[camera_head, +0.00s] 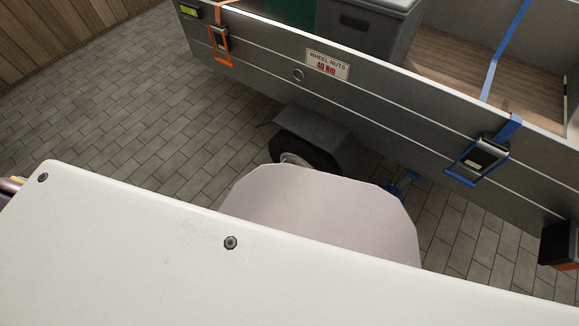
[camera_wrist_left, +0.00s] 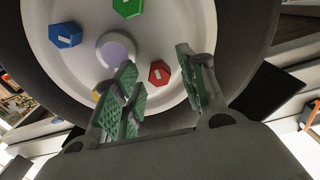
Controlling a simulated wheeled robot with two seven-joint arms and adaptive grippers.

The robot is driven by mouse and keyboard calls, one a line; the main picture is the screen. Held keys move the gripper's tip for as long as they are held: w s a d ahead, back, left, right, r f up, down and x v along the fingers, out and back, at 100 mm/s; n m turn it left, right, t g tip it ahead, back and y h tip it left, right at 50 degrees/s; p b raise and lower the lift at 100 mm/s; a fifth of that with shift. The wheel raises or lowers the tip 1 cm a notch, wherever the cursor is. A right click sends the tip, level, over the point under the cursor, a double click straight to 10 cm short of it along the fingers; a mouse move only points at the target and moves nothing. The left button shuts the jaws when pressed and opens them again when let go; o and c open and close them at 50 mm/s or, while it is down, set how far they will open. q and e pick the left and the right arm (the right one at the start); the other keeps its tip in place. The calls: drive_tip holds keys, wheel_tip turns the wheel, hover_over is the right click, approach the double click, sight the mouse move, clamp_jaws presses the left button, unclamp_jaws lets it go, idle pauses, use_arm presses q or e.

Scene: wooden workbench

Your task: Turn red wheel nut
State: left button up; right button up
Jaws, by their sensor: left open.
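The red wheel nut (camera_wrist_left: 159,73) sits on the pale wheel hub in the left wrist view, with a short light mark on its face. My left gripper (camera_wrist_left: 155,62) is open, its green-padded fingers apart on either side of the red nut. I cannot tell how far the tips are from the hub. A green nut (camera_wrist_left: 128,7) and a blue nut (camera_wrist_left: 65,34) sit on the same hub. A bit of yellow shows behind the left finger. In the head view, the wheel (camera_head: 305,152) is partly hidden under its fender. My right gripper is not in view.
A grey trailer (camera_head: 400,110) with a "WHEEL NUTS 40 Nm" label (camera_head: 328,65) stands above the wheel. Orange (camera_head: 222,45) and blue (camera_head: 480,160) straps hang on its side. My own white body covers the lower head view. Paved floor (camera_head: 130,110) is clear at left.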

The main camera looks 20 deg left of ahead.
use_arm(q)
drive_tip(key=shift+c, duration=0.7)
clamp_jaws()
drive_tip(key=shift+m, duration=0.4)
